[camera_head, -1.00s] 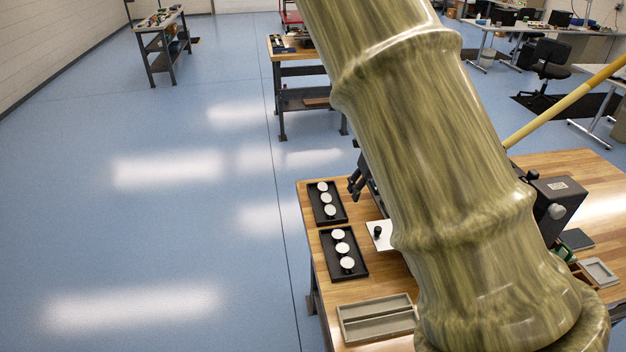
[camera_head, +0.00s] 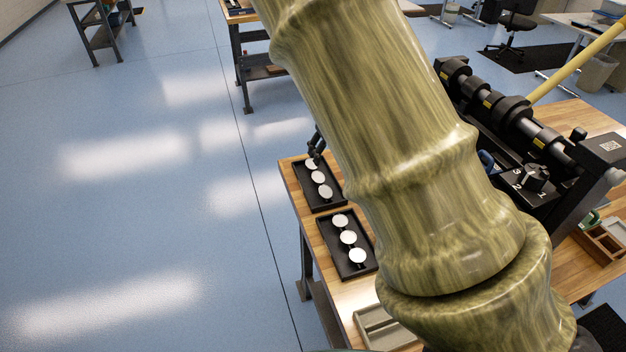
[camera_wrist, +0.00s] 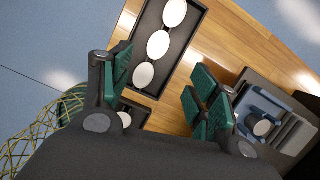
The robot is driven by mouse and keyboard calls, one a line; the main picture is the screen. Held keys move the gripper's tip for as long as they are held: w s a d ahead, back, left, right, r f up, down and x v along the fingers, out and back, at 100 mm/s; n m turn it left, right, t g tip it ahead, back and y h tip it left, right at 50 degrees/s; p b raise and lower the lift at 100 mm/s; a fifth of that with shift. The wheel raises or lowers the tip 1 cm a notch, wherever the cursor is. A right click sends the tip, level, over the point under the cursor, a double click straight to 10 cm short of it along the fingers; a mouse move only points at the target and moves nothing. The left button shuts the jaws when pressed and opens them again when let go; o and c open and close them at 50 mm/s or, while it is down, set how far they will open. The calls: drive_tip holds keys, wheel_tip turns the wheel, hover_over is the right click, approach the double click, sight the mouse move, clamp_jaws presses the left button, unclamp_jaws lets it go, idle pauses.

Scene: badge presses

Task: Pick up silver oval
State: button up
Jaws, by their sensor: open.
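Pale silver-white ovals lie in two black trays on the wooden table. The far tray (camera_head: 304,186) holds three, including a middle oval (camera_head: 318,177); the near tray (camera_head: 333,246) also holds three, including a middle oval (camera_head: 348,237). In the wrist view, one tray (camera_wrist: 181,50) shows three ovals in a row, the nearest oval (camera_wrist: 143,75) lying between the finger directions. Another oval (camera_wrist: 125,119) is partly hidden behind my gripper. My gripper (camera_wrist: 161,82) is open and empty, with green pads.
A black press (camera_head: 535,178) stands right of my arm. A grey tray (camera_head: 385,330) lies at the table's front, and a wooden organiser (camera_head: 603,243) at the right. The wrist view shows a blue fixture (camera_wrist: 262,108) on the right. Open blue floor lies left of the table.

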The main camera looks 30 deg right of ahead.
hover_over(318, 177)
drive_tip(key=s, duration=0.2)
drive_tip(key=f, duration=0.4)
drive_tip(key=f+p, duration=0.1)
drive_tip(key=shift+d+f, duration=0.35)
drive_tip(key=shift+f, duration=0.05)
drive_tip(key=shift+a+f+p, duration=0.2)
drive_tip(key=shift+f+p, duration=0.2)
drive_tip(key=shift+f, duration=0.15)
drive_tip(key=shift+p+x, duration=0.5)
drive_tip(key=shift+x, duration=1.6)
drive_tip(key=shift+w+a, duration=0.15)
drive_tip(key=c, duration=0.9)
